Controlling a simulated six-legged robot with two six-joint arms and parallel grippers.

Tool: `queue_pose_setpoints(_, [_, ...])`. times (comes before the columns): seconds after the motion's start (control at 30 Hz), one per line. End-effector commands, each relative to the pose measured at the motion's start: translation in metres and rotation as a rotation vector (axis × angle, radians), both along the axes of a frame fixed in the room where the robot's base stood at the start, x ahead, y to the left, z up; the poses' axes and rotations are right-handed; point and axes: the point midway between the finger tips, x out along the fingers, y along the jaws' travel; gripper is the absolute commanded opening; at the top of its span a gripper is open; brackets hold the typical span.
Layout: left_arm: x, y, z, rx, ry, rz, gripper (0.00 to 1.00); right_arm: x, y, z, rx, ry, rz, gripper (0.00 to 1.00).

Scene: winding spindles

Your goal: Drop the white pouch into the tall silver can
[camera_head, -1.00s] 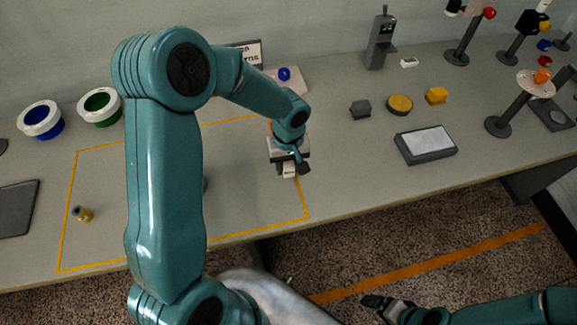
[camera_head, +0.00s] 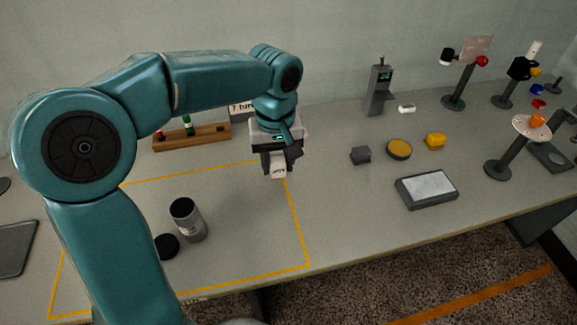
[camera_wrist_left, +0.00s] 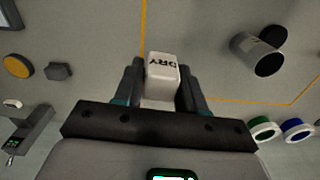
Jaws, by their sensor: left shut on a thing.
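My left gripper (camera_head: 278,163) is shut on the white pouch (camera_head: 278,171) and holds it above the table, near the right yellow line. In the left wrist view the white pouch (camera_wrist_left: 161,76), marked "DRY", sits between the two fingers (camera_wrist_left: 160,88). The tall silver can (camera_head: 188,222) stands upright and open on the table, to the left of and nearer than the gripper. In the left wrist view the can (camera_wrist_left: 257,55) is at the upper right, apart from the pouch. My right gripper is out of view.
A black lid (camera_head: 166,246) lies beside the can. A wooden rack (camera_head: 192,138) with a green-topped item stands at the back. A grey-framed pad (camera_head: 427,189), a yellow disc (camera_head: 399,149) and a dark block (camera_head: 361,155) sit to the right. The marked area right of the can is clear.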

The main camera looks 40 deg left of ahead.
Motion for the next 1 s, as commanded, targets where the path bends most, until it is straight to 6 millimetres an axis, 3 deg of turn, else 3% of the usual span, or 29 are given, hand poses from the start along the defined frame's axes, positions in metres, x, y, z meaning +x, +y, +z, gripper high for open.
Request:
queue_pose_setpoints(0.17, [-0.027,0.028,0.013,0.001,-0.001,0.007,0.11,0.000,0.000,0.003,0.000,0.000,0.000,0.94])
queue_pose_setpoints(0.47, [-0.073,0.075,0.013,0.001,-0.002,0.008,0.11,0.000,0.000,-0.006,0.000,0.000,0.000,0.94])
queue_pose_setpoints(1.0, [-0.145,0.148,-0.033,0.001,0.001,0.006,0.11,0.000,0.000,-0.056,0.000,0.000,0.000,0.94])
